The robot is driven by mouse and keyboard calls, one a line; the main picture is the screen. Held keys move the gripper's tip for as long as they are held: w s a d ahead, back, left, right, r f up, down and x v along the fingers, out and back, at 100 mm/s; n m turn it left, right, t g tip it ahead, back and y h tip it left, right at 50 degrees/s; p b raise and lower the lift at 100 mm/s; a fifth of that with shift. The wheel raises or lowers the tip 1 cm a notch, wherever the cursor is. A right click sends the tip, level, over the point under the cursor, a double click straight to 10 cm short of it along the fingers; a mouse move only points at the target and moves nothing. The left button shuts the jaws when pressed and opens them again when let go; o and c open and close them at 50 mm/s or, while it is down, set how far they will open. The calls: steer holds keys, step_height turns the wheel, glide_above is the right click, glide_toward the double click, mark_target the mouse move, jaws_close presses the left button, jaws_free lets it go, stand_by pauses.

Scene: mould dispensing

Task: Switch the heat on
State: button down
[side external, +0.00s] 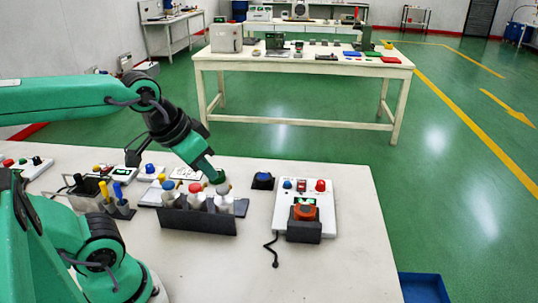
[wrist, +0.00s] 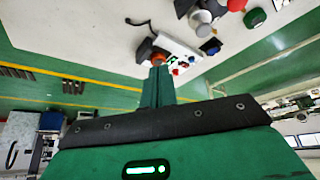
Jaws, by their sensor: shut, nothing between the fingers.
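The white control panel (side external: 284,212) lies on the right part of the table. It carries a blue button (side external: 287,183), a small red switch (side external: 301,185) and a red button (side external: 320,185). An orange-red round piece (side external: 304,212) sits in a dark holder at its front, with a green-lit patch behind it. The panel (wrist: 180,46) also shows in the wrist view beyond my fingertips, its controls small. My gripper (side external: 217,175) is shut and empty, tilted down over the bottle rack, left of the panel. I cannot tell whether it touches a bottle top.
A dark rack (side external: 198,222) of white bottles with coloured caps stands below my gripper. A blue button on a black base (side external: 263,181) stands between rack and panel. A black cable (side external: 271,250) runs from the panel. The front right of the table is clear.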

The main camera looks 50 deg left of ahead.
steer(key=w+a+r+n+g, duration=0.1)
steer(key=w+r+n, duration=0.4)
steer(key=w, duration=0.4)
steer(key=n+g, duration=0.5)
steer(key=n, duration=1.6)
glide_above(302, 182)
step_height(302, 182, down, 13)
steer(key=shift+r, duration=0.15)
step_height(302, 182, down, 14)
steer(key=shift+f, duration=0.1)
